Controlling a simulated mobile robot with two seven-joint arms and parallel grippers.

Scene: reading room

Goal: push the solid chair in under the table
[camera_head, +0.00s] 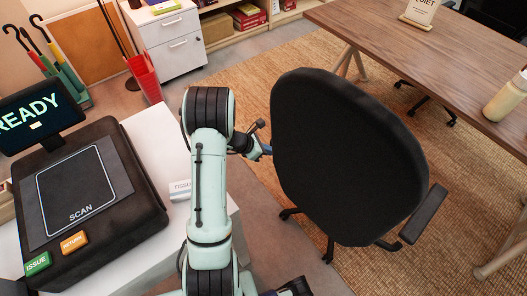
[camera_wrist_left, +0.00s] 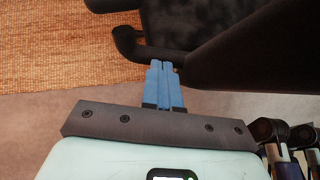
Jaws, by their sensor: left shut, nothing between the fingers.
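The black office chair with a solid back (camera_head: 345,155) stands upright on its wheeled base, its back toward me. It is in front of the wooden table (camera_head: 440,50), with a strip of rug between them. My left gripper (camera_head: 266,150) is at the left edge of the chair back, mostly hidden by my arm. In the left wrist view its blue fingers (camera_wrist_left: 162,72) are shut and empty, against or very close to a dark curved part of the chair (camera_wrist_left: 145,45). I cannot tell if they touch. My right gripper is not clearly visible.
A white desk with a scanner (camera_head: 80,195) and a small tissue pack (camera_head: 180,190) stands left of my arm. A red bin (camera_head: 146,78) and a white cabinet (camera_head: 170,40) stand behind. A bottle (camera_head: 507,97) and a sign (camera_head: 420,12) are on the table. Another dark chair (camera_head: 497,14) is beyond it.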

